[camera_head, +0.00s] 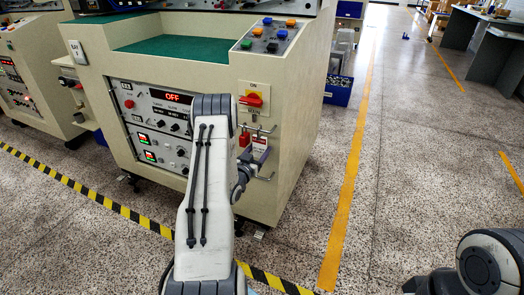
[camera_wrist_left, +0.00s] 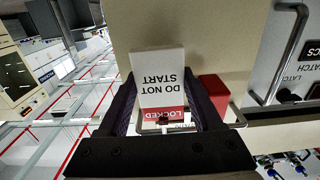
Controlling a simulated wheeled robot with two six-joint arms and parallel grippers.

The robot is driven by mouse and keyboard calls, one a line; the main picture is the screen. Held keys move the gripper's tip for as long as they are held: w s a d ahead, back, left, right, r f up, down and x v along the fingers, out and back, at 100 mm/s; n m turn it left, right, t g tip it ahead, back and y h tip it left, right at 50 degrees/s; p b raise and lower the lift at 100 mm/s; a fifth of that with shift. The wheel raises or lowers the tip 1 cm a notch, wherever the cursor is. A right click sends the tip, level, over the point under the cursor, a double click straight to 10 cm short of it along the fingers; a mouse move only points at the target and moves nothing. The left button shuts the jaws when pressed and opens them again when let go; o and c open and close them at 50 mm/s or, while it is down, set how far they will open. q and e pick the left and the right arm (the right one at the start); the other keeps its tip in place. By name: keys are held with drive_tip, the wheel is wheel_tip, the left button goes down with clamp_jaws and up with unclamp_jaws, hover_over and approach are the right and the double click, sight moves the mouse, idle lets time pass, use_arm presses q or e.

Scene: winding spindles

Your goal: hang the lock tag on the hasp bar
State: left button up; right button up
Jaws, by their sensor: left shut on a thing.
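The lock tag (camera_wrist_left: 158,80) is a white plate reading "DO NOT START" with a red "LOCKED" band, upside down in the left wrist view. My left gripper (camera_wrist_left: 163,100) is shut on it, a dark finger on each side. In the head view the left gripper (camera_head: 258,152) is at the cabinet's right front, below the red and yellow switch, partly hidden by my arm. A thin metal wire or bar (camera_wrist_left: 238,118) shows beside the tag; whether it is the hasp bar, and whether the tag touches it, I cannot tell. My right gripper is not in view.
The beige cabinet (camera_head: 220,80) has a red rotary switch (camera_head: 251,99) on its front. A metal handle (camera_wrist_left: 283,60) and a red block (camera_wrist_left: 212,92) are close to the left gripper. Open floor (camera_head: 400,170) lies right of the cabinet.

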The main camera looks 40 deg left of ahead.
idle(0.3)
use_arm(q)
drive_tip(key=o, duration=1.3)
drive_tip(key=shift+f, duration=0.1)
drive_tip(key=shift+s, duration=0.15)
